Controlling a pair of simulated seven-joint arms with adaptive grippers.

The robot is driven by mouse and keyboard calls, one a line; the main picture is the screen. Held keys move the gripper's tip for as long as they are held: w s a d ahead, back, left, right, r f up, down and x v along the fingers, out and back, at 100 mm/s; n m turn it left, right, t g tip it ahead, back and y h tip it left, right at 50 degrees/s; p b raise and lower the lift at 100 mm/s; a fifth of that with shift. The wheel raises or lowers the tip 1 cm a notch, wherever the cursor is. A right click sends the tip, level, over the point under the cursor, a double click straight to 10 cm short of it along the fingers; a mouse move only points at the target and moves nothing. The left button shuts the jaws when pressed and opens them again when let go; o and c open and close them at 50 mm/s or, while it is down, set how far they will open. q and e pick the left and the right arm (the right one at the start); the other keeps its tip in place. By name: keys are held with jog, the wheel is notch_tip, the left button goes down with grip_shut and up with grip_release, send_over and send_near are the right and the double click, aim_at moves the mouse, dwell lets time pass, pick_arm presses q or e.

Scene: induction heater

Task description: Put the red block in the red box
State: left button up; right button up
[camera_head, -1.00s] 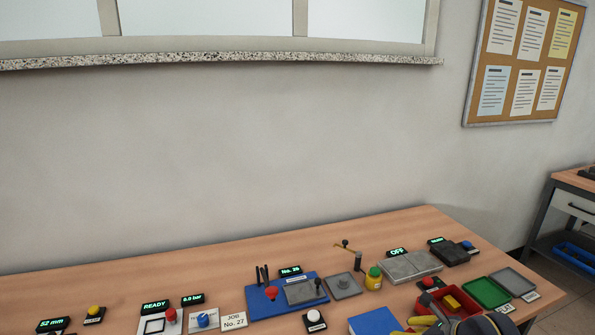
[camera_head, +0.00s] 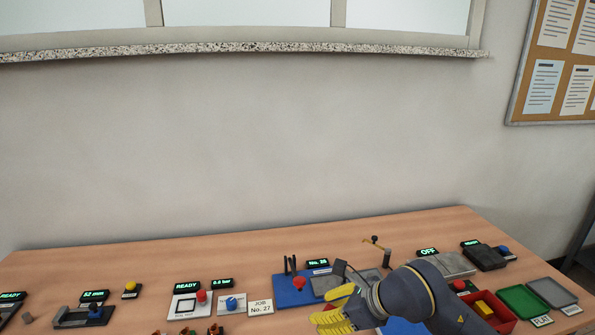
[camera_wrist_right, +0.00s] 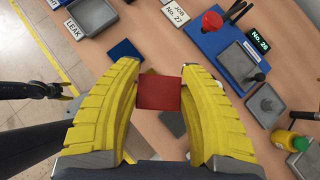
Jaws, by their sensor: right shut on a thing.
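My right gripper (camera_head: 338,312), with yellow ribbed fingers, is over the front of the table, left of the red box (camera_head: 510,323). In the right wrist view the gripper (camera_wrist_right: 158,95) is shut on the red block (camera_wrist_right: 159,92), whose square face shows between the fingertips. The red box stands on the table's right part, beside a green tray, with a yellow piece inside. A dark arm end at the left edge of the right wrist view looks like my left gripper (camera_wrist_right: 68,90); its fingers are too small to judge.
A blue fixture plate (camera_head: 293,297) with a red knob and black pins lies left of the box. A green tray (camera_head: 522,300) and a grey tray (camera_head: 552,292) lie right of the box. Grey blocks and small displays line the back. Several button panels stand at left.

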jog(key=d, duration=1.3)
jog(key=shift+d+m, duration=0.3)
jog(key=shift+d, duration=0.1)
jog(key=shift+f, duration=0.15)
